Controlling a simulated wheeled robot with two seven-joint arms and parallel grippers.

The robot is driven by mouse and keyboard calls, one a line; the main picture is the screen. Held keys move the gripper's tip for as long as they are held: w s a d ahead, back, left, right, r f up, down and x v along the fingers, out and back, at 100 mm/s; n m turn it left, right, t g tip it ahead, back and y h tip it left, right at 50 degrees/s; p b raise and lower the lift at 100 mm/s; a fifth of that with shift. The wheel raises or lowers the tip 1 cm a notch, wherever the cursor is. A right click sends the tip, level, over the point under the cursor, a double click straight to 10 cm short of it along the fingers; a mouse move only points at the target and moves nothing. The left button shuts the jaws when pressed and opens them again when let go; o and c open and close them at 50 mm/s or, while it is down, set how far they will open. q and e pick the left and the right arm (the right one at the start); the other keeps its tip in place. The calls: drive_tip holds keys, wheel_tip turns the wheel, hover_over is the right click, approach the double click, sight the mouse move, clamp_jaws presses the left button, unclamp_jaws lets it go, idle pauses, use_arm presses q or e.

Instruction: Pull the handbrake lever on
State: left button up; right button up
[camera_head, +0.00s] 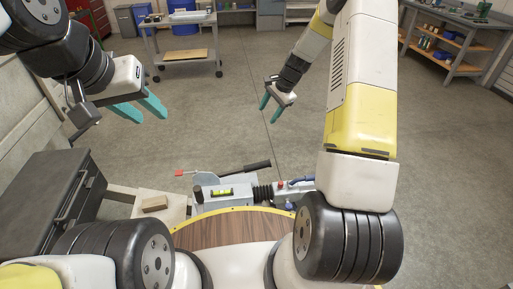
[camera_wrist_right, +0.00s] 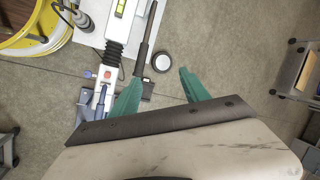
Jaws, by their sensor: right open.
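The handbrake lever (camera_head: 257,167) is a black-gripped bar lying low, close to level, above the grey trailer coupling (camera_head: 240,192) in the head view. In the right wrist view the lever (camera_wrist_right: 146,45) runs down toward one teal finger. My right gripper (camera_head: 269,112) is open and empty, above and beyond the lever's grip end in the head view. Its spread fingers also show in the right wrist view (camera_wrist_right: 160,85), with no visible contact with the lever. My left gripper (camera_head: 147,117) has its teal fingers apart, empty, well to the left of the coupling.
A dark cabinet (camera_head: 45,200) stands at the left, near a small wooden block (camera_head: 154,203). A red knob (camera_head: 281,184) sits on the coupling head. A wheeled cart (camera_head: 180,45) and workbench (camera_head: 462,40) stand at the back. The floor between is clear.

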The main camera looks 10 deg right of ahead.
wheel_tip(320, 180, down, 12)
drive_tip(key=w+m, duration=0.2)
drive_tip(key=m, duration=0.1)
drive_tip(key=m+y, duration=0.1)
drive_tip(key=m, duration=0.2)
hover_over(264, 162)
drive_tip(key=d, duration=0.2)
drive_tip(key=shift+g, duration=0.4)
drive_tip(key=f, duration=0.8)
drive_tip(key=s+f, duration=0.1)
drive_tip(key=f, duration=0.3)
drive_tip(key=shift+d, duration=0.1)
drive_tip(key=x, duration=0.7)
drive_tip(key=shift+s+d+f, duration=0.1)
drive_tip(key=shift+s, duration=0.05)
drive_tip(key=shift+w+a+f, duration=0.2)
drive_tip(key=shift+a+f, duration=0.1)
drive_tip(key=shift+f, duration=0.35)
clamp_jaws()
